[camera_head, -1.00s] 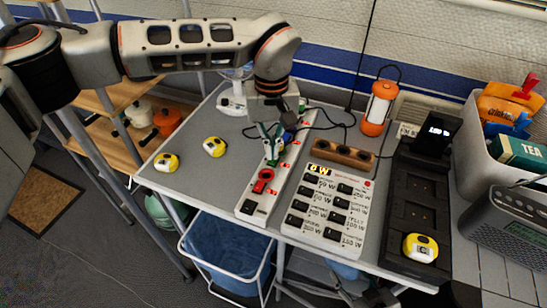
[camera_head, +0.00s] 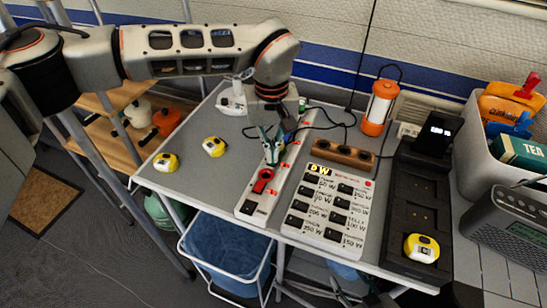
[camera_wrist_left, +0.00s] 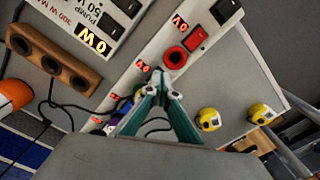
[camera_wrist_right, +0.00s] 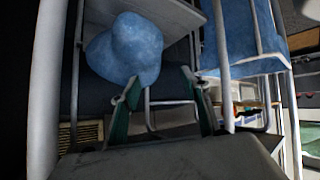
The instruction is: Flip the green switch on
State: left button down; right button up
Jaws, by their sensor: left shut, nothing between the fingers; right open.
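A white strip (camera_head: 252,208) lies on the grey table, with a black switch, a red switch (camera_wrist_left: 197,38), a red round socket (camera_wrist_left: 175,57) and small red displays along it. My left gripper (camera_head: 272,162) points down over the strip. Its teal fingers are shut and empty, with tips just beyond the red socket, as the left wrist view shows (camera_wrist_left: 161,72). I cannot tell whether the tips touch the strip. I cannot make out the green switch; the fingers cover that part of the strip. My right gripper (camera_wrist_right: 160,80) is open and empty, facing a blue bag below the table.
A white panel of black switches (camera_head: 328,208) lies right of the strip. A brown socket block (camera_head: 342,153), orange lantern (camera_head: 380,107) and black tray (camera_head: 405,225) stand further right. Yellow tape measures (camera_head: 214,147) lie left. Black cables run near the strip's far end.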

pick_arm(q)
jog(key=shift+f, duration=0.15)
pick_arm(e)
jog(key=shift+w, duration=0.2)
pick_arm(q)
jog(key=shift+f, duration=0.15)
pick_arm(e)
jog(key=shift+w+r, duration=0.1)
jog(key=shift+w, duration=0.1)
